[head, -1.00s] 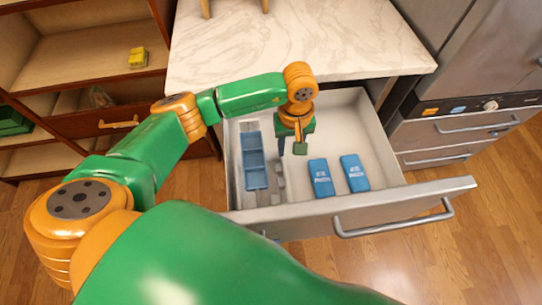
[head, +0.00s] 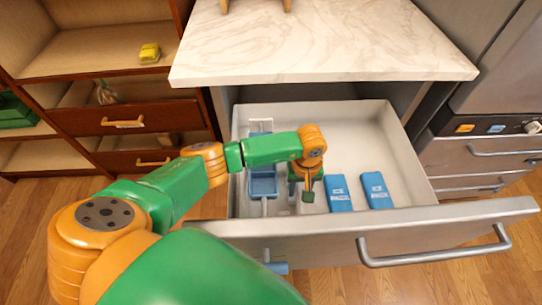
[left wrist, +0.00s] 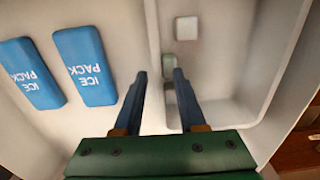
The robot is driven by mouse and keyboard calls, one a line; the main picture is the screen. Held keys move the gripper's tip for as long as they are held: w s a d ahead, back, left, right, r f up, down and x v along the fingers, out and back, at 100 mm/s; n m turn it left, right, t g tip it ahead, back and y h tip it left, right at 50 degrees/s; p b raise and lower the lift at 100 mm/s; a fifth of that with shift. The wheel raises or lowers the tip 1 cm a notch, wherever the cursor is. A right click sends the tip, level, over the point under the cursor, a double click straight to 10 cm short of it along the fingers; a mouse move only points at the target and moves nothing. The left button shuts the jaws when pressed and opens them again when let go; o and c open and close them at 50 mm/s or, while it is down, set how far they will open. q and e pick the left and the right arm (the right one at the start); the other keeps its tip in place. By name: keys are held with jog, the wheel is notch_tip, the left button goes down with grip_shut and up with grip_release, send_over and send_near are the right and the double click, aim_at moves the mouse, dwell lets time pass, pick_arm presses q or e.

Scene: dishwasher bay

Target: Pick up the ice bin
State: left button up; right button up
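The open white drawer (head: 395,125) holds a narrow compartment (left wrist: 215,75) with a thin pale wall (left wrist: 153,40), seen in the left wrist view. I cannot tell for sure whether this compartment is the ice bin. In the head view a blue tray-like piece (head: 263,186) lies at the drawer's left, partly hidden by my left arm. My left gripper (head: 308,190) is over the drawer, between the blue piece and the ice packs. In the left wrist view its fingers (left wrist: 160,74) are apart, one on each side of the wall, with nothing held.
Two blue ice packs (head: 339,193) (head: 377,190) lie at the drawer's right. A marble counter (head: 320,40) overhangs the drawer's back. The drawer front has a metal handle (head: 435,252). Wooden shelves (head: 100,50) with a yellow item (head: 149,53) stand at left; steel appliances stand at right.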

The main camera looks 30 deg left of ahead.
pick_arm(q)
grip_shut()
dwell(1.4)
